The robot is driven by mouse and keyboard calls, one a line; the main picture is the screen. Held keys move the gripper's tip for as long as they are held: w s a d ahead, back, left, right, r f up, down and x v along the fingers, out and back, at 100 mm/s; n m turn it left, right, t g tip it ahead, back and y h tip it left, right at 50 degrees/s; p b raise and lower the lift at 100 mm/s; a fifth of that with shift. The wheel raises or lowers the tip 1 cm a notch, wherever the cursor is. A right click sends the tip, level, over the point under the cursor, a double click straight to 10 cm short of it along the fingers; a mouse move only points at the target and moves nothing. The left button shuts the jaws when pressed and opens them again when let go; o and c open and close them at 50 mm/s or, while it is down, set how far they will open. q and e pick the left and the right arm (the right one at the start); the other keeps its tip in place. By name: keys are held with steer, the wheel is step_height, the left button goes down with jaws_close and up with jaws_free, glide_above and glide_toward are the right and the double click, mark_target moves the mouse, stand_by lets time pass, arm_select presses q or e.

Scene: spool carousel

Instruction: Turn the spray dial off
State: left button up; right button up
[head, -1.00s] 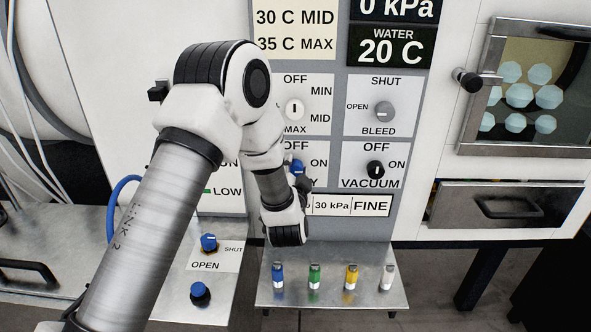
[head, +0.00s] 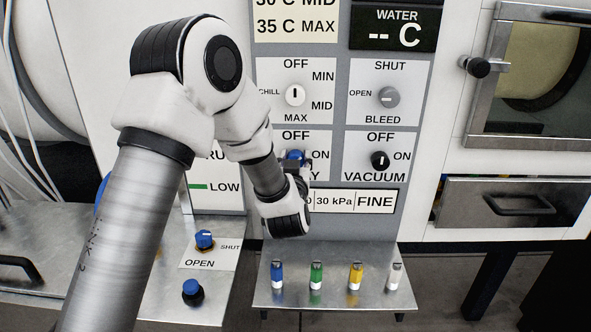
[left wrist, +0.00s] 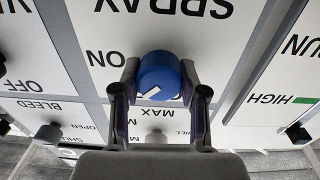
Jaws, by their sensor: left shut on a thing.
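The spray dial (head: 295,156) is a blue knob on the grey panel, with OFF above it and ON at its right; the SPRAY label is mostly hidden by my arm. In the left wrist view, which is upside down, the blue dial (left wrist: 160,74) sits between the fingers of my left gripper (left wrist: 160,92). The gripper is shut on it. A white mark on the dial's face shows toward the lower left there, on the side between ON and the hidden OFF. My right gripper is not in view.
The vacuum dial (head: 380,160) is right of the spray dial, with the bleed dial (head: 388,97) and chill dial (head: 295,95) above. Below is a shelf (head: 335,292) with several coloured vials. Two blue knobs stand on the left bench (head: 165,295).

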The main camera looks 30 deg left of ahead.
arm_select(q)
steer(key=n+b, duration=0.5)
steer(key=shift+a+f+n, duration=0.1)
steer(key=shift+n, duration=0.3)
steer(key=shift+n+y+b, duration=0.3)
steer(key=shift+n+b, duration=1.15)
steer(key=shift+n, duration=0.35)
steer(key=shift+r, duration=0.2)
steer(key=o, duration=1.1)
steer(key=shift+f, duration=0.1)
steer(key=shift+o, duration=0.2)
steer(key=shift+w+f, duration=0.1)
